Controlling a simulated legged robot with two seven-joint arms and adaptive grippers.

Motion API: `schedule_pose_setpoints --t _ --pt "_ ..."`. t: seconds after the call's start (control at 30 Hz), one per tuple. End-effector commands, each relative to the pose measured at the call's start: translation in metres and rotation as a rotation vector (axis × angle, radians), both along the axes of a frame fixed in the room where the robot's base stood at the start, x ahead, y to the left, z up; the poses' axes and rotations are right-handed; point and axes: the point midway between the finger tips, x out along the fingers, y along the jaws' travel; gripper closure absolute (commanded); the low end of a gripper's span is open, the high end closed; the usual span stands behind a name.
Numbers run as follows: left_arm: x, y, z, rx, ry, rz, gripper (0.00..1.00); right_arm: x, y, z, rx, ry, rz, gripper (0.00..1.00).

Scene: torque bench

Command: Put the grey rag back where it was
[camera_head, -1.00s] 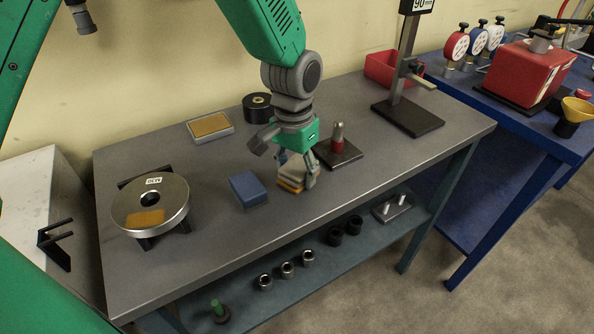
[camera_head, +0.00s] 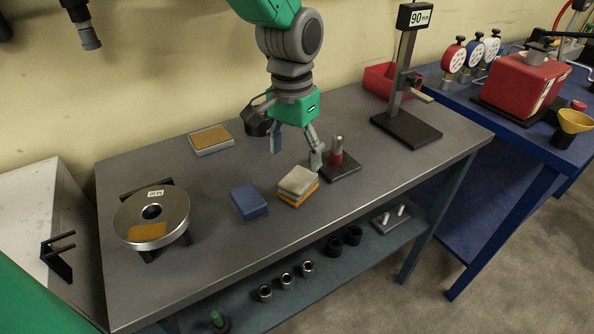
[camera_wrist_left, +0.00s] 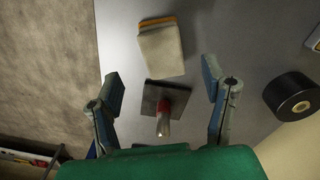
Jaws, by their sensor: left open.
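The grey rag (camera_head: 298,181) is a light grey folded pad lying on top of an orange-yellow pad (camera_head: 299,198) on the grey table. The rag also shows in the left wrist view (camera_wrist_left: 161,52), with an orange edge beside it. My left gripper (camera_head: 296,158) is open and empty, above and behind the rag and apart from it. In the left wrist view its two fingers (camera_wrist_left: 168,98) stand wide apart, with a red and metal post on a dark plate between them. My right gripper is not in view.
A blue block (camera_head: 248,200) lies left of the rag. The post (camera_head: 336,152) stands behind it to the right. A metal disc (camera_head: 152,217) on a stand is at left, a yellow-topped tray (camera_head: 210,139) at back. A gauge stand (camera_head: 405,125) is at right. Bare tabletop lies in front.

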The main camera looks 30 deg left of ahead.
Motion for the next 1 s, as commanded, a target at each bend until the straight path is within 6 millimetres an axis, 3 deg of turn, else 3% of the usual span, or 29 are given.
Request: schedule_pose_setpoints --t 0.1,0.3,1.0 --pt "0.001 0.001 0.022 -0.001 -0.003 0.0 0.33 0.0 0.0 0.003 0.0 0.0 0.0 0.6" --pt "0.001 0.001 0.038 -0.001 0.0 0.0 0.33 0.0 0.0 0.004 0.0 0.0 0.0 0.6" --pt "0.0 0.001 0.039 0.0 0.0 0.0 0.33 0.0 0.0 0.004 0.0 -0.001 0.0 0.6"
